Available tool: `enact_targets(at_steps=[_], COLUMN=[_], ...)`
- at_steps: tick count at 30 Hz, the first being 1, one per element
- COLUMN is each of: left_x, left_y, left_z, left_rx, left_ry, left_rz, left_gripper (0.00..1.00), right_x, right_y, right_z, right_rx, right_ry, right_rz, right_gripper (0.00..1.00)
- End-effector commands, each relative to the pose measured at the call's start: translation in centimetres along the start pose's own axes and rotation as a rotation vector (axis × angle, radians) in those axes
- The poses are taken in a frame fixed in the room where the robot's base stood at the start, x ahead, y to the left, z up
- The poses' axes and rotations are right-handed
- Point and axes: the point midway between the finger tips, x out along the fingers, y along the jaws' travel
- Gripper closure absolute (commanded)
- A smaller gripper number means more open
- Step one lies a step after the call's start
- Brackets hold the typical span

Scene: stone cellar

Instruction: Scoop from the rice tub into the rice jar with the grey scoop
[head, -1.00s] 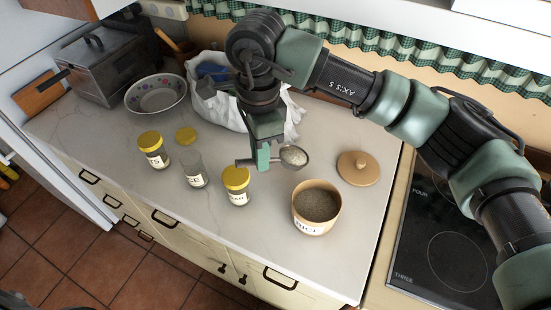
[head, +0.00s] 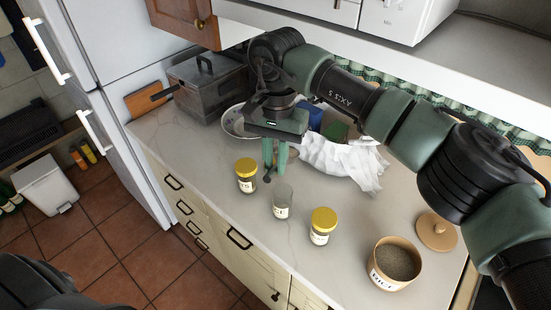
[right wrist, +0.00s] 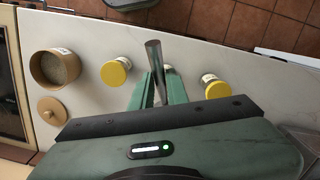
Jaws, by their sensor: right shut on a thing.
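My right gripper (head: 273,165) points down above the counter, behind the open jar. It is shut on the grey scoop, whose metal handle (right wrist: 154,55) sticks out between the fingers (right wrist: 160,90) in the right wrist view. The scoop's bowl is hidden, so I cannot see its load. The rice jar (head: 282,205) is clear glass, lidless and upright, and looks empty; the gripper is not touching it as far as I can tell. The rice tub (head: 390,280), round, tan and labelled RICE, stands at the counter's right, full of grains; it also shows in the right wrist view (right wrist: 40,72).
Yellow-lidded jars stand left (head: 246,178) and right (head: 321,228) of the rice jar. A tan lid (head: 436,231) lies behind the tub. A crumpled white cloth or bag (head: 345,165), a bowl (head: 232,124) and a metal box (head: 205,85) are at the back.

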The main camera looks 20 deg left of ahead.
Motion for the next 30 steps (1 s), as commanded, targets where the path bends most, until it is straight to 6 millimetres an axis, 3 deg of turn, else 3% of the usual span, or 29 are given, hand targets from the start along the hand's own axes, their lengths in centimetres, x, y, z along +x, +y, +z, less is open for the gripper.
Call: enact_targets(at_steps=[9,30], left_x=[1.0,3.2], left_y=[-0.1,-0.6], left_z=[0.1,0.4], left_rx=[0.002,0.004], left_ry=[0.000,-0.001], left_rz=[-0.002,-0.007], left_gripper=[0.19,0.19], right_x=[3.0,3.6], right_y=[0.0,1.9], right_z=[-0.2,0.7], right_rx=[0.002,0.198], right_ry=[-0.002,0.026], right_rz=[-0.006,-0.755], right_gripper=[1.00,1.00])
